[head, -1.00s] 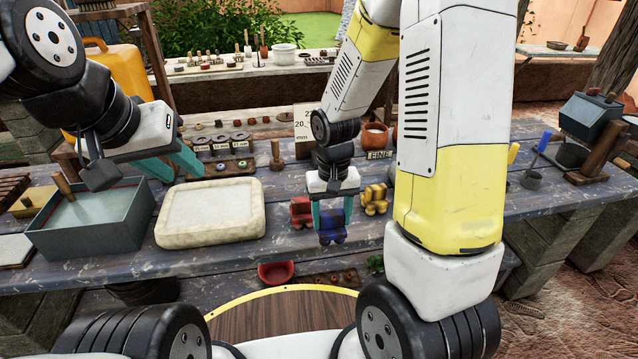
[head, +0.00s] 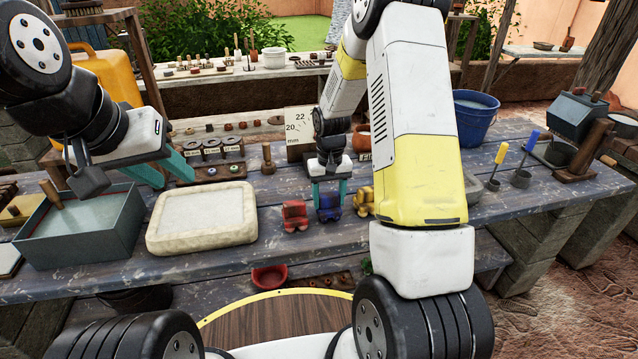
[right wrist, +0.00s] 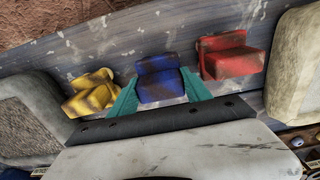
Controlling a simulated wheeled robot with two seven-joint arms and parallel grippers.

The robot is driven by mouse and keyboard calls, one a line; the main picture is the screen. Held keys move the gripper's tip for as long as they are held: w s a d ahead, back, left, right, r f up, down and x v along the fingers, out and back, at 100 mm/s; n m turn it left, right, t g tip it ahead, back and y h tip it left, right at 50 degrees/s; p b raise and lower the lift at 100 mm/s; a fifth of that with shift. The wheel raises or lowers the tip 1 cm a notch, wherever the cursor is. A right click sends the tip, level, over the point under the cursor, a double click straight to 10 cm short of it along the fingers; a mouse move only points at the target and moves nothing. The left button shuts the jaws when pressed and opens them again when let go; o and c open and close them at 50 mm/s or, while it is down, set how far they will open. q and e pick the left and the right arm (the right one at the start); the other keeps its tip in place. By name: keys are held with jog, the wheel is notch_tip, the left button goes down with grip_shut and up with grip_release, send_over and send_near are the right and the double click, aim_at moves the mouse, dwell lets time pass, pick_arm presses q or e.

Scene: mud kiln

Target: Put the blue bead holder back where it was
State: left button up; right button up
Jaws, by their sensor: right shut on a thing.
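The blue bead holder (head: 328,208) is between the teal fingers of my right gripper (head: 329,196), which is shut on it. It stands in the gap between the red bead holder (head: 294,214) and the yellow bead holder (head: 363,201), roughly in line with them. In the right wrist view the blue holder (right wrist: 160,80) sits between the fingers, with yellow (right wrist: 92,93) to the left and red (right wrist: 232,55) to the right. I cannot tell whether its underside touches the table. My left gripper (head: 164,170) is open and empty above the table's left part.
A pale slab (head: 203,217) lies left of the red holder, and a grey water box (head: 82,225) stands beyond it. A card (head: 299,128) and a terracotta pot (head: 361,138) stand behind. The table (head: 310,245) is bare in front of the holders.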

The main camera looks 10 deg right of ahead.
jog(key=shift+f, duration=0.2)
jog(key=o, duration=1.2)
jog(key=s+r+t, duration=0.1)
jog(key=s+r, duration=0.1)
jog(key=r, duration=0.8)
jog(key=s+r, duration=0.2)
jog(key=r, duration=0.8)
jog(key=s+a+r+t+y, duration=0.1)
jog(key=s+r, duration=0.4)
jog(key=s, duration=0.5)
jog(key=s+a+r+t+y, duration=0.1)
jog(key=s+r+t, duration=0.3)
jog(key=s, duration=0.6)
jog(key=shift+r, duration=0.35)
jog(key=shift+a, duration=0.1)
